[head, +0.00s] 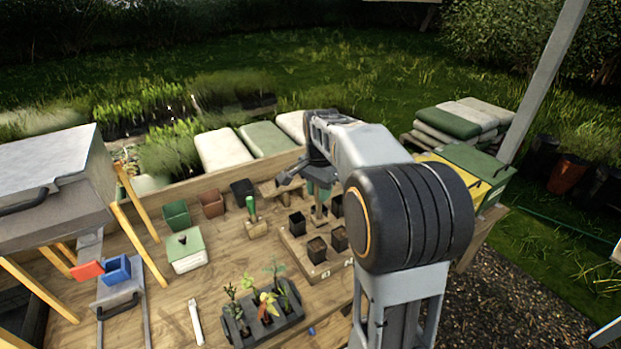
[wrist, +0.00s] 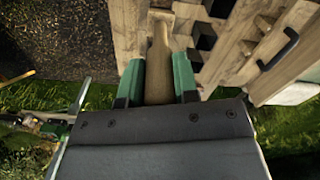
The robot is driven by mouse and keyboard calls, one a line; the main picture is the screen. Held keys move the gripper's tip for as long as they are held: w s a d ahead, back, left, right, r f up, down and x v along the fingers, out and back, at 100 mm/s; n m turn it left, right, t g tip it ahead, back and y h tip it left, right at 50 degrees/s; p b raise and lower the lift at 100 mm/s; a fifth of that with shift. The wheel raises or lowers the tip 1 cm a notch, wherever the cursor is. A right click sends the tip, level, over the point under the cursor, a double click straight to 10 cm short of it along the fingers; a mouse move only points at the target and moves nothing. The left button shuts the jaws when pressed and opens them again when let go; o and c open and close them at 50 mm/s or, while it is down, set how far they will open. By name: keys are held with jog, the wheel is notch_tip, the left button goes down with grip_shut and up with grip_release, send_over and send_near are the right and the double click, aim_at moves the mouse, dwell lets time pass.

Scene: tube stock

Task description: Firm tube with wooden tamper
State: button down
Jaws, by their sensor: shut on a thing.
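The wooden tamper (wrist: 158,68) is a pale wooden rod between the green fingers of my gripper (wrist: 157,85) in the wrist view. My gripper is shut on it. In the head view my gripper (head: 319,188) is above the wooden tube board, with the tamper (head: 318,212) pointing down among the tubes. Black square tubes stand in the board (head: 291,250): one at left (head: 297,222), two in front (head: 317,250) and others behind. Two front tubes look filled with brown soil. I cannot tell whether the tamper's lower end is inside a tube.
A green-handled tool (head: 251,206) stands in a wooden block (head: 257,229) left of the board. A dark tray (head: 236,330) of seedlings is in front. A white box with a green lid (head: 187,263) and small pots (head: 177,215) are further left. The bench between has free room.

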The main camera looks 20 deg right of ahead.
aim_at(318, 217)
jog(key=shift+w+f, duration=0.1)
jog(key=shift+w, duration=0.2)
jog(key=shift+s+f+b, duration=0.15)
jog(key=shift+f+b, duration=0.1)
jog(key=shift+b, duration=0.1)
jog(key=shift+f+b, duration=2.15)
jog(key=shift+f, duration=0.45)
jog(key=shift+f+b, duration=0.75)
jog(key=shift+f, duration=0.5)
jog(key=shift+f, duration=0.2)
jog(key=shift+f+b, duration=0.4)
jog(key=shift+f, duration=0.1)
jog(key=shift+f+b, duration=0.35)
jog(key=shift+f, duration=0.2)
jog(key=shift+f, duration=0.35)
jog(key=shift+f+b, duration=0.4)
jog(key=shift+f, duration=0.3)
dwell(1.2)
